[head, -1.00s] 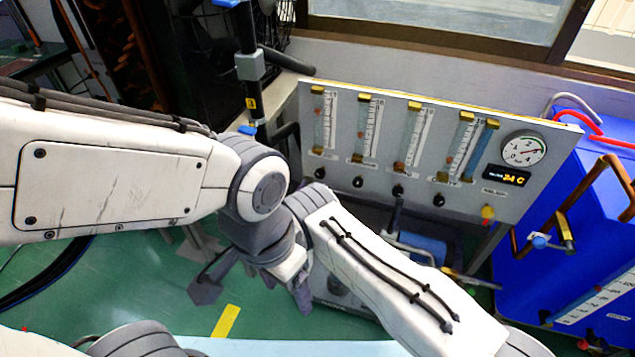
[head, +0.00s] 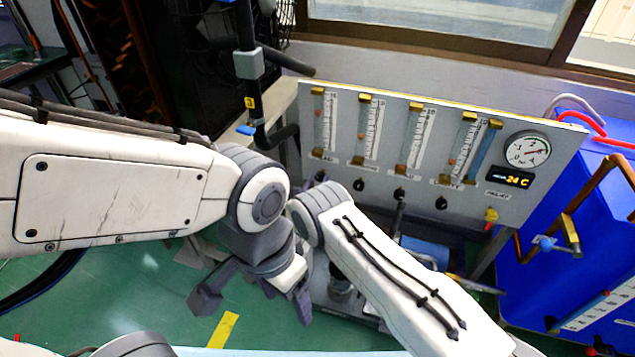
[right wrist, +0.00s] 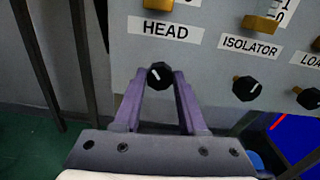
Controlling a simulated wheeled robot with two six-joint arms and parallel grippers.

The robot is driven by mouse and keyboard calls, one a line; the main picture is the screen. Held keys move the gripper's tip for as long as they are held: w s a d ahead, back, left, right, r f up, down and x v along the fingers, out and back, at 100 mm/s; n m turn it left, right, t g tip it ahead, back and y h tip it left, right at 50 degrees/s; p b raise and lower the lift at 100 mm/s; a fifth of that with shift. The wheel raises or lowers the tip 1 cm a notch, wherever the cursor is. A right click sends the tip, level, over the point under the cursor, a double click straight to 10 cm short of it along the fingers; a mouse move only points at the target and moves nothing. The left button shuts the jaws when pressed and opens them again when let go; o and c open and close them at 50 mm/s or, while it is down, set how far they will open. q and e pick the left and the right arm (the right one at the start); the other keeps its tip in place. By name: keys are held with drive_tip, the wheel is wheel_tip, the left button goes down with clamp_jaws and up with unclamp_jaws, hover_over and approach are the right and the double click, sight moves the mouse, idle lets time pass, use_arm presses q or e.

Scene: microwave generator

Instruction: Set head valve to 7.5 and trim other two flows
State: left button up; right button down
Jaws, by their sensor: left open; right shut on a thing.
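The head valve knob (right wrist: 160,75) is black with a white mark, below the HEAD label in the right wrist view. My right gripper (right wrist: 159,82) has its purple fingers on either side of this knob, shut on it. In the head view the knob (head: 320,175) is at the panel's left, and my right gripper is mostly hidden by my arm. The ISOLATOR knob (right wrist: 246,88) and another knob (right wrist: 309,98) are to its right. The head flow tube (head: 325,122) is upright; its reading is too small to tell. My left gripper (head: 254,304) is open and empty, low over the floor.
The grey panel (head: 540,195) carries several flow tubes, a round gauge (head: 527,150) and a display (head: 510,179) reading 24 C. A blue tank (head: 590,230) with copper pipes stands right of it. A black pipe (head: 247,90) rises at the left. Green floor (head: 150,285) is open below.

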drive_tip(key=shift+f+b, duration=0.2)
drive_tip(key=shift+b, duration=0.15)
drive_tip(key=shift+r+n, duration=0.1)
drive_tip(key=shift+n, duration=0.2)
drive_tip(key=shift+c, duration=2.3)
unclamp_jaws()
